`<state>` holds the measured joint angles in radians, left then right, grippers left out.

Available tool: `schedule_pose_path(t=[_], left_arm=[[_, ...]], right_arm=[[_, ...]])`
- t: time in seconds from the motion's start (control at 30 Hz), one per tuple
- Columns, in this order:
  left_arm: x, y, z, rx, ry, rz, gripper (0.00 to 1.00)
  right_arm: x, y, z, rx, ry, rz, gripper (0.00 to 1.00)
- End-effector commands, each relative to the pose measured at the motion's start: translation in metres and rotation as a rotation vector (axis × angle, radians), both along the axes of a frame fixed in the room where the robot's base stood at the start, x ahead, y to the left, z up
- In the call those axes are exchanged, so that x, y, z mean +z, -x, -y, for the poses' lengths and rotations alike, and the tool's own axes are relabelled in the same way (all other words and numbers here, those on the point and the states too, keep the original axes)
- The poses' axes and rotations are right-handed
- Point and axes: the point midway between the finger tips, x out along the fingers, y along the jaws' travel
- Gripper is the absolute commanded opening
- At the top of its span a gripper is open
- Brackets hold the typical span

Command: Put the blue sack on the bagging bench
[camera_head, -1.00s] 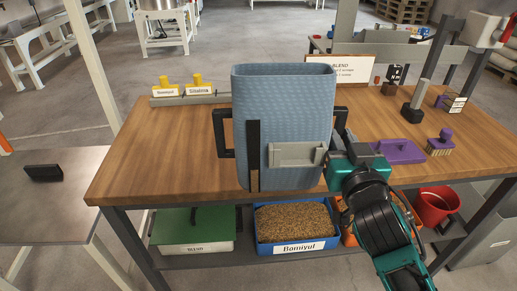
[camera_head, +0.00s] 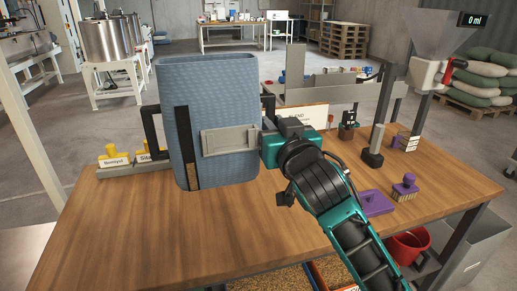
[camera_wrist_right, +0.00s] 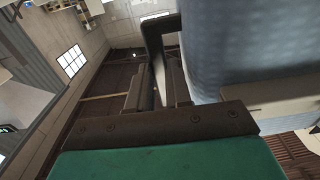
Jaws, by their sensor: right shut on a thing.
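The blue sack (camera_head: 222,95) is a tall, open-topped, woven-looking bag with dark side handles, a grey front plate and a dark strip with a tan lower end. It is upright, over the left part of a wooden-topped bench (camera_head: 150,235); I cannot tell whether its base touches the top. My right gripper (camera_head: 270,138) is at the sack's right side, shut on its dark right handle (camera_head: 268,104). In the right wrist view the handle (camera_wrist_right: 153,38) runs down to the fingers (camera_wrist_right: 158,92), beside the blue wall. My left gripper is out of view.
Yellow-knobbed weights (camera_head: 112,157) stand left of the sack. A sign (camera_head: 305,116), purple brush (camera_head: 405,187) and purple plate (camera_head: 374,203) are on the right. A hopper (camera_head: 440,40) stands behind at right. The bench's front middle is bare.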

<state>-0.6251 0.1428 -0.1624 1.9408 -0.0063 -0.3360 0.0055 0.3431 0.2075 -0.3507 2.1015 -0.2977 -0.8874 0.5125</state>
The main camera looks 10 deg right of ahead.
Motion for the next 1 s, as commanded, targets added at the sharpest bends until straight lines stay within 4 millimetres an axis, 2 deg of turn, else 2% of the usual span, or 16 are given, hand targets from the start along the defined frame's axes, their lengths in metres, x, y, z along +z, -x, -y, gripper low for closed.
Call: schedule_pose_path(t=[0.5, 0.63, 0.87, 1.0], left_arm=[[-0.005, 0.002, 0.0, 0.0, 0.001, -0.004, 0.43], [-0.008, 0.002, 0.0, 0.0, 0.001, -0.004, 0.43], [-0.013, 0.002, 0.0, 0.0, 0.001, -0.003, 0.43], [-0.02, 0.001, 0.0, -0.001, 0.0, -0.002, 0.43]], right_arm=[[-0.113, 0.0, -0.001, 0.003, -0.006, 0.005, 0.0], [-0.132, 0.001, -0.001, 0.004, -0.007, 0.006, 0.0], [-0.146, 0.0, -0.001, 0.004, -0.008, 0.009, 0.0], [-0.167, 0.0, -0.001, 0.003, -0.006, 0.006, 0.0]])
